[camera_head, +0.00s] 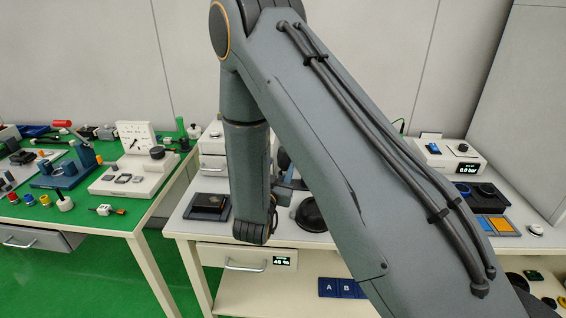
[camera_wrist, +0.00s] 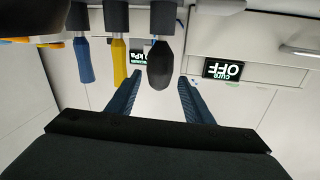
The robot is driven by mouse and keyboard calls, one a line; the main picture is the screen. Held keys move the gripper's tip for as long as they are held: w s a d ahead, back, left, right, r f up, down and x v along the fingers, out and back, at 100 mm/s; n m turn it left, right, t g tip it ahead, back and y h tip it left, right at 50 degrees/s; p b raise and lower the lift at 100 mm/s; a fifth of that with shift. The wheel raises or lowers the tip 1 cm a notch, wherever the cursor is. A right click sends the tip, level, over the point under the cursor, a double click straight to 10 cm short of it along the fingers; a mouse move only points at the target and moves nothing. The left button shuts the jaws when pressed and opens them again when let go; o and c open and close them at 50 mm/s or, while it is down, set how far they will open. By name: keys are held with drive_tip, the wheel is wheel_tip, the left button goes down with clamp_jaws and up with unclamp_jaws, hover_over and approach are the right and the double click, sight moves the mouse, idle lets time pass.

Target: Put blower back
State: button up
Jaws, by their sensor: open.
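In the wrist view, which is upside down, a black bulb-shaped thing (camera_wrist: 161,66), which looks like the blower, sits at a dark holder block (camera_wrist: 163,17). My gripper (camera_wrist: 158,92) is open, with its two blue fingers on either side of the bulb's rounded end. The bulb lies between the fingertips in the picture; I cannot tell how far away it is or whether they touch. In the head view my arm crosses the middle and hides much of the bench, and I cannot make out the fingers or the blower there.
A yellow-handled tool (camera_wrist: 120,62) and a blue-handled tool (camera_wrist: 84,60) stand beside the bulb. In the head view, a black round object (camera_head: 311,214) sits on the bench, with a pressure box (camera_head: 450,158) at right.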

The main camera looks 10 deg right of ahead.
drive_tip(key=s+g+y, duration=0.1)
drive_tip(key=s+a+f+g+y, duration=0.1)
drive_tip(key=y, duration=0.1)
drive_tip(key=s+a+n+g+y, duration=0.1)
drive_tip(key=shift+s+a+f+g+b, duration=0.25)
drive_tip(key=shift+f+g+b, duration=0.1)
drive_tip(key=shift+g+b, duration=0.05)
drive_tip(key=s+n+g+y, duration=0.1)
drive_tip(key=s, duration=0.2)
drive_tip(key=s+n+g+y, duration=0.1)
drive_tip(key=s+g+y, duration=0.2)
drive_tip(key=s+g, duration=0.1)
drive_tip(key=s, duration=0.1)
drive_tip(key=shift+s+a+n, duration=0.1)
drive_tip(key=shift+s+n, duration=0.25)
drive_tip(key=shift+n, duration=0.05)
drive_tip(key=s+d+r+n+g, duration=0.1)
drive_tip(key=s+d+g, duration=0.2)
drive_tip(key=s, duration=0.5)
drive_tip(key=s+d+r+n+g, duration=0.1)
drive_tip(key=s+d+r+g, duration=0.1)
drive_tip(key=s, duration=0.7)
drive_tip(key=shift+s+d+n+g, duration=0.3)
drive_tip(key=shift+d+g, duration=0.1)
drive_tip(key=shift+g, duration=0.4)
